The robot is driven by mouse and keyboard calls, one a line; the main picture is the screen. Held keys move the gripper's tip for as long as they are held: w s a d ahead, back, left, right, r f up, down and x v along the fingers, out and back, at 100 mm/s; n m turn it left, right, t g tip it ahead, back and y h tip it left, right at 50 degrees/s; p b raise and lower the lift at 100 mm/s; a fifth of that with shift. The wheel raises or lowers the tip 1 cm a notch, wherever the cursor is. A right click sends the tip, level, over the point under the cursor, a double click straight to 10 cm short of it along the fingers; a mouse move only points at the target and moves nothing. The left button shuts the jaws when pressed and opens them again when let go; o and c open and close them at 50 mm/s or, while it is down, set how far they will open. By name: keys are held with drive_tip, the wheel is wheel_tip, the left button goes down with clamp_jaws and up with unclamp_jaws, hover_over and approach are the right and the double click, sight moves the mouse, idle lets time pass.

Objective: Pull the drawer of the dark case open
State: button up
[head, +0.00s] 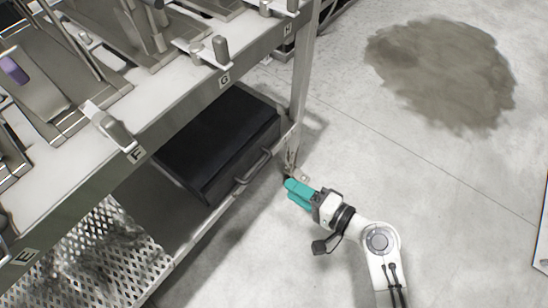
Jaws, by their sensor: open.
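The dark case (217,135) is a black box on the lower shelf of the metal rack. Its front faces the lower right and carries a grey bar handle (254,167). The drawer front (240,160) looks flush with the case. My gripper (290,190) has teal fingers and is in the open floor space just right of the rack's edge, to the right of and slightly below the handle in the picture. It is open, apart from the handle, and nothing shows between its fingers.
The metal rack's upper shelf (190,97) overhangs the case, with lettered bays and clamps. A rack leg (302,75) stands close beyond my gripper. A perforated metal sheet (100,250) lies at lower left. The concrete floor at right is clear, with a dark stain (445,75).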

drive_tip(key=b+x, duration=0.1)
drive_tip(key=x, duration=1)
drive_tip(key=shift+b, duration=0.35)
drive_tip(key=shift+r, duration=0.15)
drive_tip(key=shift+c, duration=0.4)
clamp_jaws()
